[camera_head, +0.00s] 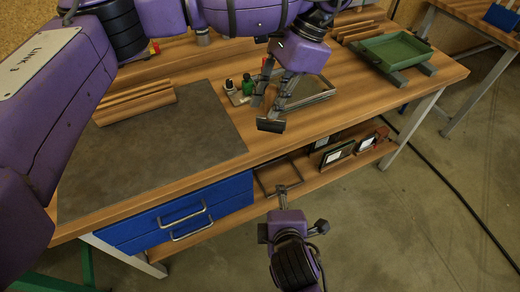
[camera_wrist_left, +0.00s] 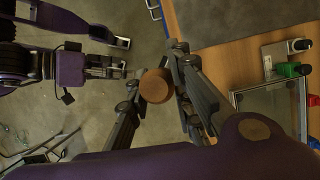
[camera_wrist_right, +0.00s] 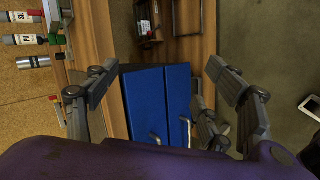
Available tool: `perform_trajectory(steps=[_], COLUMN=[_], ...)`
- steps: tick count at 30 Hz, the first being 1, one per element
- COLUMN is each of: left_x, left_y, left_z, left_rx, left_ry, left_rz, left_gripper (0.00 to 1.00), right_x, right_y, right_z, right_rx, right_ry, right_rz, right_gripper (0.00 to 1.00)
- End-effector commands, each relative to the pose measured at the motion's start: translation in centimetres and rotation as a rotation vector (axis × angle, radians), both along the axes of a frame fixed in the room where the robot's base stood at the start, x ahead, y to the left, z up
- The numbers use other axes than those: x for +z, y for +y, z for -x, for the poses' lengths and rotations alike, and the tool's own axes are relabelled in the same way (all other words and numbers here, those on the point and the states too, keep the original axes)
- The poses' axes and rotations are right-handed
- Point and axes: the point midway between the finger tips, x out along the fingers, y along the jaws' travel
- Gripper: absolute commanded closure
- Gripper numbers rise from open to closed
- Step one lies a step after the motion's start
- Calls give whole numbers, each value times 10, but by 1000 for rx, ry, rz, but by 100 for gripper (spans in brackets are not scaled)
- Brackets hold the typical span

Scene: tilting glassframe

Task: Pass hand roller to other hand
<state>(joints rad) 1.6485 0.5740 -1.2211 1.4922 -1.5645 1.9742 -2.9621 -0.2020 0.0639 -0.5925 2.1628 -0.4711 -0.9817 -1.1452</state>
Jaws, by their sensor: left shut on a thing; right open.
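The hand roller shows in the left wrist view as a round brown end (camera_wrist_left: 155,86) between the fingers of my left gripper (camera_wrist_left: 153,66). My left gripper (camera_head: 271,103) is shut on it above the bench's front edge in the head view. A dark block (camera_head: 270,126) shows at its fingertips; I cannot tell whether it is roller or fingertip. My right gripper (camera_head: 300,212) is lower, in front of the bench, apart from the roller. In the right wrist view its fingers (camera_wrist_right: 160,68) are spread with nothing between them. It also shows in the left wrist view (camera_wrist_left: 122,56).
Blue drawers (camera_head: 180,212) and a lower shelf (camera_head: 325,170) are below. Floor in front is open.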

Motion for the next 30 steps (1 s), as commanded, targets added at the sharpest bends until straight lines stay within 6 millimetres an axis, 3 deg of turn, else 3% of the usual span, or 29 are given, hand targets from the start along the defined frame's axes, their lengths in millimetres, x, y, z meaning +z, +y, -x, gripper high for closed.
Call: perform_trajectory(steps=[1, 7, 12, 15, 22, 26, 30], left_x=[1, 1, 1, 1, 1, 1, 1], left_y=[0, 0, 0, 0, 0, 0, 0], left_z=[0, 0, 0, 0, 0, 0, 0], left_rx=[0, 0, 1, 1, 1, 1, 1], left_ry=[0, 0, 0, 0, 0, 0, 0], left_rz=[1, 0, 0, 0, 0, 0, 0], left_gripper=[100, 100, 100, 100, 100, 100, 100], right_x=[23, 105, 170, 198, 230, 231, 224], right_y=[12, 42, 53, 55, 53, 52, 50], right_z=[-10, -24, -21, -15, -5, -9, -27], right_rx=[83, 369, 532, 594, 661, 669, 670], right_ry=[-44, -183, -263, -285, -295, -293, -292], right_rz=[100, 562, 928, 1098, 1307, 1336, 1337], right_gripper=[25, 25, 25, 25, 25, 25, 25])
